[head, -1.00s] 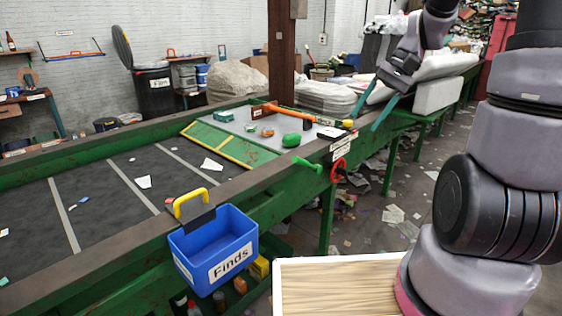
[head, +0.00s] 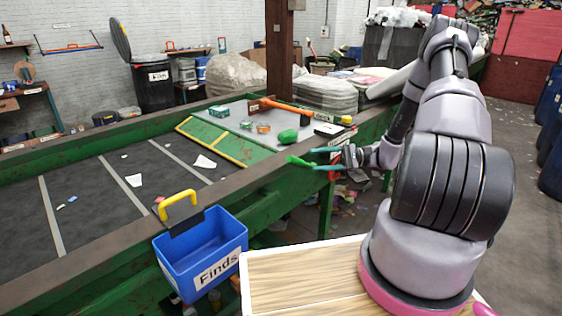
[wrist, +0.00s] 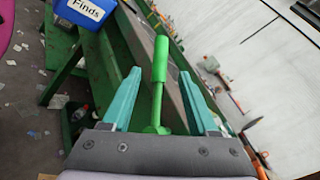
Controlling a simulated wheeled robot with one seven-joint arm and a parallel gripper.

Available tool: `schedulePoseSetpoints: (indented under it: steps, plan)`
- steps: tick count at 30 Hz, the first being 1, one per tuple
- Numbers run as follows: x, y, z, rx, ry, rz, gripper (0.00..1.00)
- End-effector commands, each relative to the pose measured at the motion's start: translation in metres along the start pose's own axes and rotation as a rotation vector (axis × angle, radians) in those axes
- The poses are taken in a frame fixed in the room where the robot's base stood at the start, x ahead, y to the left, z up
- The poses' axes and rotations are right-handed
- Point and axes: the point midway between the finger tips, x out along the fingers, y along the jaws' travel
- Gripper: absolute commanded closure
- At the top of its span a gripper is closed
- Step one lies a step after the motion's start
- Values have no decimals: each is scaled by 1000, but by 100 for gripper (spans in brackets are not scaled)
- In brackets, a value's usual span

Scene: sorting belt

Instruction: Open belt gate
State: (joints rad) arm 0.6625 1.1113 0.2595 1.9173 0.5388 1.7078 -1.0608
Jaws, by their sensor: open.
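The green lever (head: 300,162) sits on the side rail of the belt. In the wrist view the green lever (wrist: 159,85) stands between my two teal fingers, with a gap on both sides. My gripper (head: 314,158) is open around it and not closed on it; in the wrist view my gripper (wrist: 159,73) has its fingertips to either side of the lever's shaft. A yellow-edged green panel (head: 215,139) lies across the belt, level with the lever. A red handle (head: 334,174) shows partly behind my gripper.
A blue Finds bin (head: 205,262) hangs on the near rail. The dark belt (head: 110,185) carries white scraps. A grey plate (head: 240,117) beyond the panel holds small items, a green lump (head: 287,136) and an orange-handled hammer (head: 285,105). A wooden board (head: 300,285) lies in front of me.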

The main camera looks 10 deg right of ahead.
Motion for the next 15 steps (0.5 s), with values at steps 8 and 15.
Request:
schedulePoseSetpoints:
  steps: [8,15]
  plan:
    - [34,1,0,1,-5,-4,40]
    - [79,0,0,0,-4,-3,40]
